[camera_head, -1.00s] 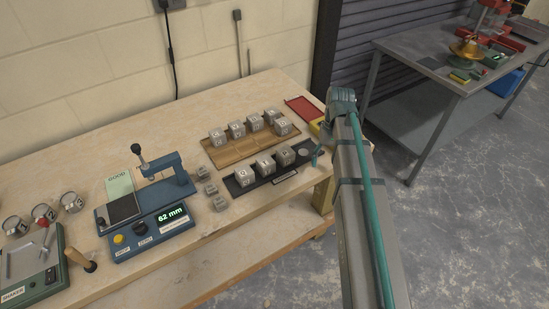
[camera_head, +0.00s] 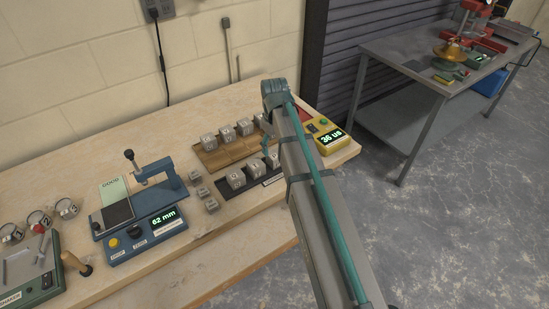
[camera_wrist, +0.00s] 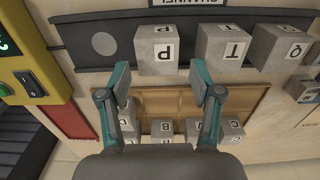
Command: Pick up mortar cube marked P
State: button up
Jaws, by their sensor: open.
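The mortar cube marked P (camera_wrist: 157,52) is a grey cube at the end of a dark tray (camera_wrist: 78,30) in the wrist view. In the head view the likely same cube (camera_head: 272,160) is partly hidden by my arm. My gripper (camera_wrist: 160,82) is open and empty, with its two teal fingers apart. The P cube lies just beyond the fingertips in the wrist view, roughly centred between them, and no contact shows. In the head view my gripper is mostly hidden behind my arm.
Cubes marked T (camera_wrist: 222,46) and Q (camera_wrist: 283,50) stand beside P on the dark tray. A wooden tray (camera_wrist: 165,103) holds several more cubes. A yellow device (camera_head: 328,136) stands at the bench's right end. A blue gauge (camera_head: 150,232) stands left of the trays.

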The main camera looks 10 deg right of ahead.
aim_at(275, 154)
jog(key=shift+d+f+p, duration=0.15)
jog(key=shift+f+p, duration=0.95)
jog(key=shift+f, duration=1.7)
jog(key=c, duration=1.1)
